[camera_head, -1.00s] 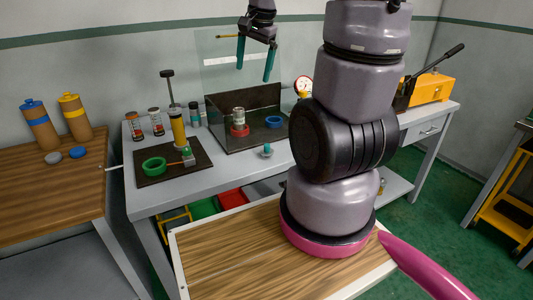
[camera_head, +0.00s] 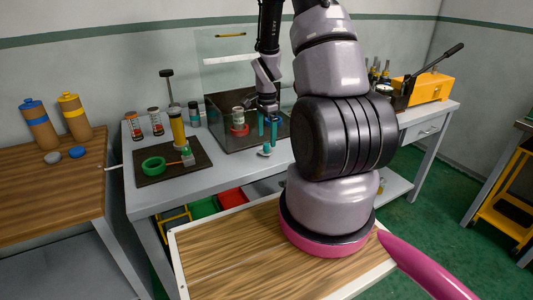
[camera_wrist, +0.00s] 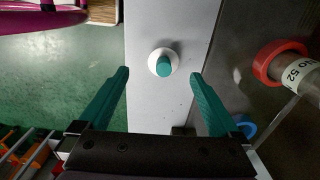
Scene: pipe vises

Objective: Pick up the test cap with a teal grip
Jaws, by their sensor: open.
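The test cap (camera_wrist: 163,63) has a white round base and a teal grip, and stands on the grey bench top in the wrist view. In the head view the test cap (camera_head: 265,152) sits near the front edge of the bench. My gripper (camera_wrist: 160,80) is open, with a teal finger on either side of the cap in the wrist view. In the head view my gripper (camera_head: 267,134) hangs just above the cap, pointing down. The fingers do not appear to touch it.
Right of the cap in the wrist view is a dark tray (camera_wrist: 235,85) with a red-ringed fitting (camera_wrist: 277,62) and a blue ring (camera_wrist: 246,126). In the head view, a dark mat (camera_head: 155,178) with a green ring (camera_head: 153,165) lies to the left.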

